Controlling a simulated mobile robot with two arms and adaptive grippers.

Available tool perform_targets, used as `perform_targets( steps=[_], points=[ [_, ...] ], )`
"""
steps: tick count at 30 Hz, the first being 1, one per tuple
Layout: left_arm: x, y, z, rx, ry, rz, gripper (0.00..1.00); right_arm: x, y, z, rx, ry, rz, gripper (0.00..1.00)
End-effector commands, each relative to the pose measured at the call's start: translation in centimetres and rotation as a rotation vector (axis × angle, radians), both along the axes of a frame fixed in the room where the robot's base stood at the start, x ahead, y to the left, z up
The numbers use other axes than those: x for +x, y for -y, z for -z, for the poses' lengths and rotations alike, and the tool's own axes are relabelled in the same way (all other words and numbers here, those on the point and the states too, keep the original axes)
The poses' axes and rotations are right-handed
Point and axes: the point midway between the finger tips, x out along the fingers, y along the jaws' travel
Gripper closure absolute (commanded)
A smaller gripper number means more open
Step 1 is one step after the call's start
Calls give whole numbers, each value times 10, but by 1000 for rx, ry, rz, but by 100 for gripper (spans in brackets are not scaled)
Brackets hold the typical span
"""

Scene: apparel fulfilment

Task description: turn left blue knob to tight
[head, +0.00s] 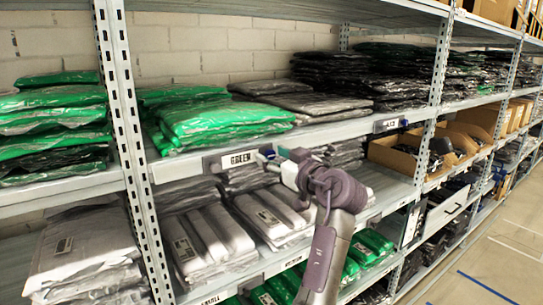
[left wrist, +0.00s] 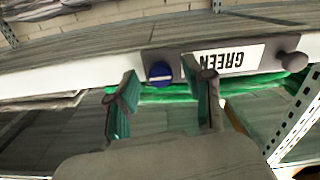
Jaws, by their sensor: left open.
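The blue knob (left wrist: 160,73) is a round disc with a pale slot line across it, on a dark holder plate at one end of the upside-down GREEN label (left wrist: 228,60) in the left wrist view. A grey knob (left wrist: 291,61) is at the label's other end. My left gripper (head: 270,156) is open at the right end of the GREEN label (head: 240,158) in the head view and covers most of that end. In the left wrist view its teal fingertips stand on either side of the blue knob, apparently not closed on it. My right gripper is out of view.
The label is on the front edge of a metal shelf (head: 180,165). Green bagged garments (head: 215,120) lie above it and grey bagged ones (head: 205,235) below. A perforated upright (head: 135,150) stands to the left. Open floor (head: 500,245) is at the right.

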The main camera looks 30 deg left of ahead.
Motion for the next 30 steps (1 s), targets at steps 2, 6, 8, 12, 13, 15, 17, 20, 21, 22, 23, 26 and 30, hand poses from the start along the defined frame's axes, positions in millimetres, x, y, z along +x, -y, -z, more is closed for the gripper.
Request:
perform_targets(
  steps=[2,6,8,12,13,15,17,20,21,22,23,26,30],
  points=[
    [0,0,0,0,0,0,48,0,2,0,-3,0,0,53],
    [0,0,0,0,0,0,70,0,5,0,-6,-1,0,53],
    [0,0,0,0,0,0,80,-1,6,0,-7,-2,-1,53],
    [0,0,0,0,0,0,100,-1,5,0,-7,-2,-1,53],
    [0,0,0,0,0,0,100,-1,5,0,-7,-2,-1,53],
    [0,0,0,0,-1,0,100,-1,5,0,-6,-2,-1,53],
    [0,0,0,2,-4,0,100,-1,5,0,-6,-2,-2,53],
    [0,-1,0,7,-18,-1,100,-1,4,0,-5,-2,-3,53],
    [0,-1,0,11,-28,-1,100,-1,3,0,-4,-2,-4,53],
    [0,-1,0,14,-35,-1,100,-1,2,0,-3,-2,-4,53],
    [0,-1,0,19,-45,-1,100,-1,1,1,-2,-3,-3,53],
    [0,-1,0,38,-92,-1,100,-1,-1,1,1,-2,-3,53],
    [0,-1,0,76,-185,-1,100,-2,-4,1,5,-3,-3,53]
  ],
)
